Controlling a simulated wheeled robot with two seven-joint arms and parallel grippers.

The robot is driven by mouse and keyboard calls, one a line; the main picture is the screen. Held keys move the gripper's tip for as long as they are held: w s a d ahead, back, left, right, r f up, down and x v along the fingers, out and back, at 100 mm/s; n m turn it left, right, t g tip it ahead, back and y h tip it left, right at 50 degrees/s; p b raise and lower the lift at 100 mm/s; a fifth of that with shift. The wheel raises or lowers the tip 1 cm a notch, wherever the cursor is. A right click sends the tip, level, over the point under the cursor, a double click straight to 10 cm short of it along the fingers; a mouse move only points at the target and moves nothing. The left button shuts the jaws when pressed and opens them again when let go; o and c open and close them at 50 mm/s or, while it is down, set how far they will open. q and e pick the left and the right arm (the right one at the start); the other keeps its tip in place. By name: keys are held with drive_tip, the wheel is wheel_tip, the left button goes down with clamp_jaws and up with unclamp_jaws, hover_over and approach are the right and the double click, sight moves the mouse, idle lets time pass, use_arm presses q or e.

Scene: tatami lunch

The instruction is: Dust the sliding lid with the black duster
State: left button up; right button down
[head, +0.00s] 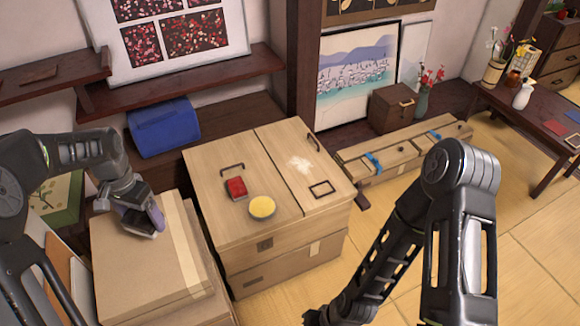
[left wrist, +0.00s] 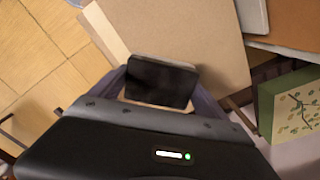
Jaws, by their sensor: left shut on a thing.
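The sliding lid (head: 283,185) is the light wooden top panel on the right of a wooden chest, with a pale dusty patch (head: 299,164) on it. My left gripper (head: 148,228) is over a cardboard box to the left of the chest, apart from the lid. It is shut on the black duster (left wrist: 160,82), a dark block with a tan edge between the fingers in the left wrist view. In the head view the duster is mostly hidden by the gripper. My right arm comes in at the lower right; its gripper is out of the picture.
A red block (head: 236,188) and a round yellow item (head: 262,207) lie on the chest top left of the lid. A handle and a dark square frame (head: 321,188) are on the lid. The cardboard box (head: 140,275) stands left; a blue case (head: 164,128) is behind.

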use_arm(q)
drive_tip(key=w+d+r+n+b, duration=0.1)
drive_tip(key=d+r+n, duration=0.3)
drive_tip(key=d, duration=0.8)
drive_tip(key=shift+w+d+b, duration=0.2)
drive_tip(key=shift+d+b, duration=0.05)
drive_tip(key=shift+b, duration=0.15)
